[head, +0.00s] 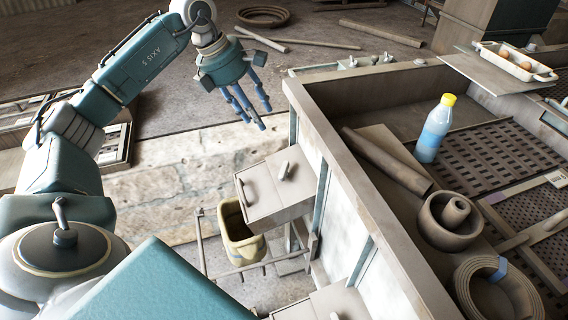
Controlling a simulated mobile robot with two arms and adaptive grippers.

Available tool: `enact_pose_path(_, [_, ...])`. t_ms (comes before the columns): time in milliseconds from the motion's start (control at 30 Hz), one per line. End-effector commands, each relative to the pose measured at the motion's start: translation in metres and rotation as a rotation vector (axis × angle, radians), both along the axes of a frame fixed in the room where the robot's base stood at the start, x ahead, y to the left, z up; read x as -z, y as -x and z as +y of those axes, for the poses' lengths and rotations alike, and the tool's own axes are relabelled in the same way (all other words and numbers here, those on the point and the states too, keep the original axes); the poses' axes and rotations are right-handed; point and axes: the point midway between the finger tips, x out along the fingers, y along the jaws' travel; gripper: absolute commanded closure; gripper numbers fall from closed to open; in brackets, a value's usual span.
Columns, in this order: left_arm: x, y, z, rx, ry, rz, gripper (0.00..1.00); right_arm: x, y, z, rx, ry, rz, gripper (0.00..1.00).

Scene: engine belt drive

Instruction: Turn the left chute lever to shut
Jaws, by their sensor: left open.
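My left gripper (250,112) is open and empty at the upper middle, with its blue fingers pointing down over the floor. Below and right of it, a grey-brown chute box (268,205) sticks out from the side of the long bench. A short lever (285,169) stands on top of this box, and a thin dark bar (241,191) is on its left face. The gripper is apart from both. A second similar box (318,304) is partly cut off at the bottom edge. I cannot tell for sure which box is the left chute. My right gripper is not in view.
A yellowish bucket (241,238) hangs beside the chute box. The bench wall (345,165) has a raised rim. On the bench are a bottle (435,130), a roller (385,160) and round pots (450,222). Poles (380,32) lie on the floor behind.

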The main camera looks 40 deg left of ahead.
Motion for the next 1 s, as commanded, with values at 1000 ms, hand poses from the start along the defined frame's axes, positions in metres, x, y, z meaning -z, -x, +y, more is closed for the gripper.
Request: enact_pose_path(1000, [0.156, -0.056, -0.008, -0.918, 0.138, 0.456, 0.56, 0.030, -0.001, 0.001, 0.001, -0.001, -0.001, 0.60])
